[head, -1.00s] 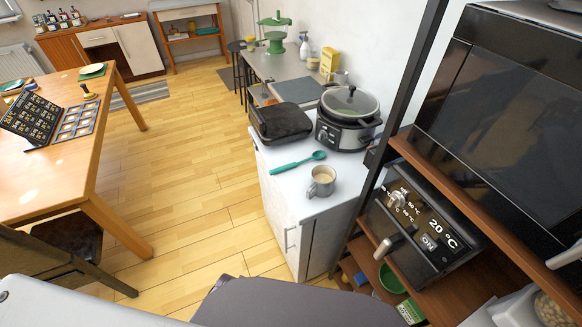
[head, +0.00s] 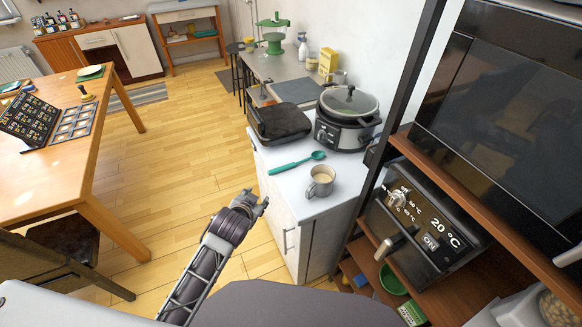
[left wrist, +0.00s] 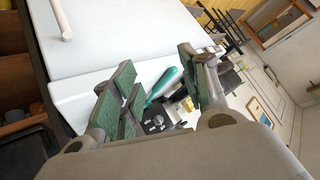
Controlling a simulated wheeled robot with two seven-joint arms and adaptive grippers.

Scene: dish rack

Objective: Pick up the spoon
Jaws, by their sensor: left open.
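The teal spoon (head: 294,163) lies on the white counter (head: 333,199), its handle toward the left edge and its bowl toward the right. My left gripper (head: 260,199) is in front of the counter's left side, apart from the spoon and to its lower left in the head view. In the left wrist view the left gripper (left wrist: 160,89) is open and empty. The spoon (left wrist: 166,83) shows beyond and between its green-padded fingers, with part of it possibly hidden. My right gripper is in neither view.
A mug (head: 321,181) stands on the counter close to the spoon. A black grill (head: 281,123) and a slow cooker (head: 346,120) stand behind it. A shelf with an oven (head: 425,222) is at the right. The wooden floor (head: 185,170) left of the counter is clear.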

